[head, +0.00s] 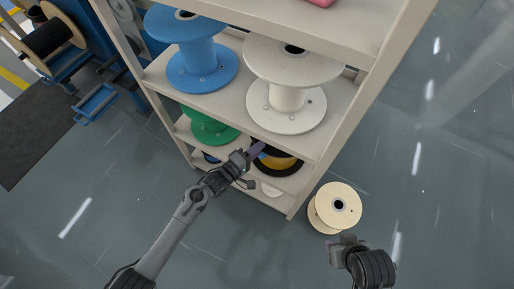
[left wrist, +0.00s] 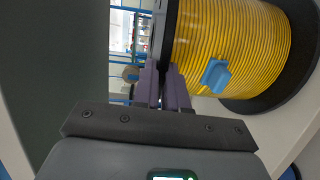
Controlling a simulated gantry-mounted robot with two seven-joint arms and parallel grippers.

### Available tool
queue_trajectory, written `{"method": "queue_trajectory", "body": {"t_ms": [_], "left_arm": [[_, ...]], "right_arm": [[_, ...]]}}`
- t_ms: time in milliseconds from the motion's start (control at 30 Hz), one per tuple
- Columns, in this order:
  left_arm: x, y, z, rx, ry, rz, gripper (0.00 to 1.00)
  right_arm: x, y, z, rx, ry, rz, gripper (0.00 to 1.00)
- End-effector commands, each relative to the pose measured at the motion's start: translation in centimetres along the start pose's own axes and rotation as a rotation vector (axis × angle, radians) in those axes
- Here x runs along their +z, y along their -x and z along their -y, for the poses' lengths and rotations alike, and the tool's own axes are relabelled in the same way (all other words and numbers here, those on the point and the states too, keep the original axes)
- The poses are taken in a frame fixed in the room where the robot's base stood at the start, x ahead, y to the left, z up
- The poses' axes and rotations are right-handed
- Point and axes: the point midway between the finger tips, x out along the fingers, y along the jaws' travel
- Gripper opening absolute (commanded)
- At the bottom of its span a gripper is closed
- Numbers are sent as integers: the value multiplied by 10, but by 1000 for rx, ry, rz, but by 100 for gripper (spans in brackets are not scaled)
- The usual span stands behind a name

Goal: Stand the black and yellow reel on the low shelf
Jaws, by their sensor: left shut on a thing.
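The black and yellow reel (head: 284,163) is on the shelf unit at a low level, partly hidden under the shelf above. In the left wrist view it is large, with yellow cable windings (left wrist: 230,40), black flanges and a blue clip (left wrist: 215,75) on the cable. My left gripper (head: 255,150) reaches in at the shelf front, and its purple fingers (left wrist: 160,88) are shut on the reel's near black flange. The low shelf (head: 292,184) shows only in part, so I cannot tell whether the reel rests on it. My right gripper (head: 338,245) is away from the shelves, its fingers unclear.
Blue (head: 196,50), white (head: 290,85) and green (head: 210,128) reels stand on the shelf unit. A cream reel (head: 337,207) stands on the floor at the unit's right corner. A dark mat (head: 40,125) lies far left.

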Motion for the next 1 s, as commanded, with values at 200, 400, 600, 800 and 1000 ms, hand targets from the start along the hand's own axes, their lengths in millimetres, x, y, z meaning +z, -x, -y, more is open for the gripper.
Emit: {"method": "queue_trajectory", "body": {"t_ms": [200, 400, 600, 800, 1000], "left_arm": [[0, 2, 7, -14, 2, 0, 0], [0, 2, 7, -13, 1, 0, 36], [0, 1, 4, -9, 1, 0, 42], [0, 5, 5, -12, 1, -1, 42], [0, 26, 2, -11, 1, -1, 42]], "right_arm": [[1, -1, -1, 4, 6, 1, 43], [1, -1, -2, 8, 10, 2, 43], [1, 0, -2, 7, 9, 2, 43], [0, 1, -2, 5, 7, 1, 43], [-4, 12, -1, 2, 3, 1, 43]]}}
